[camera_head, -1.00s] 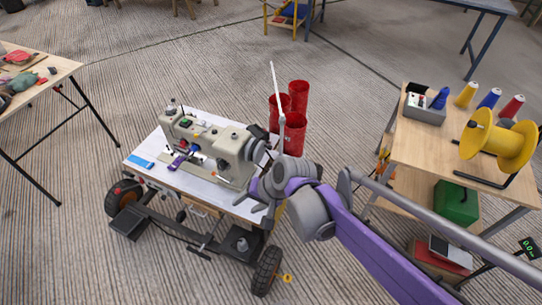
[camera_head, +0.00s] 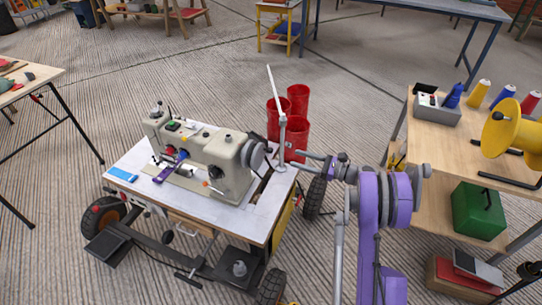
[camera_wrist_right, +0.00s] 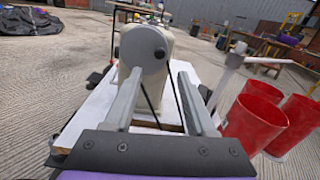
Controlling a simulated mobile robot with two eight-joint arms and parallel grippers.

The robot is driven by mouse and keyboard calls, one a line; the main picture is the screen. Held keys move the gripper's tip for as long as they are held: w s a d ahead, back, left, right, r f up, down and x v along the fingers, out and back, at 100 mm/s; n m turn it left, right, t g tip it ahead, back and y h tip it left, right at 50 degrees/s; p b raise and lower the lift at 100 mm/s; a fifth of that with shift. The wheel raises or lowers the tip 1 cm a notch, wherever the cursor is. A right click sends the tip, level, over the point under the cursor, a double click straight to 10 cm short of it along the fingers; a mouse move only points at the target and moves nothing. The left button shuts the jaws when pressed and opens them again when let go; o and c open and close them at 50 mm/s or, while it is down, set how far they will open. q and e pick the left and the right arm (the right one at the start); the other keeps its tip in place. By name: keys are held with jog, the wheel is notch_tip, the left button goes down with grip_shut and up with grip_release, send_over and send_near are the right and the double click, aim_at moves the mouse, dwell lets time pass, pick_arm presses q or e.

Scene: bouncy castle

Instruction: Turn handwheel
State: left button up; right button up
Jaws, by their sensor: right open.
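The handwheel (camera_head: 256,154) is a grey disc at the right end of the beige sewing machine (camera_head: 222,165). My right gripper (camera_head: 297,162) is just right of the machine and points left at the wheel. Its fingers (camera_wrist_right: 155,82) are spread, with nothing held between them. In the wrist view the left finger overlaps the wheel's lower left edge; I cannot tell whether they touch. My left gripper is not in view.
The machine stands on a wheeled cart with a white top (camera_head: 124,160). A thin pale post (camera_head: 281,130) and red cylinders (camera_head: 297,133) stand close behind my right gripper. A wooden shelf unit (camera_head: 445,152) with thread cones is at the right.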

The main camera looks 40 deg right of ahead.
aim_at(272, 151)
jog(key=b+x, duration=0.2)
jog(key=x, duration=0.8)
jog(key=shift+w+a, duration=0.15)
jog(key=shift+w, duration=0.1)
grip_shut()
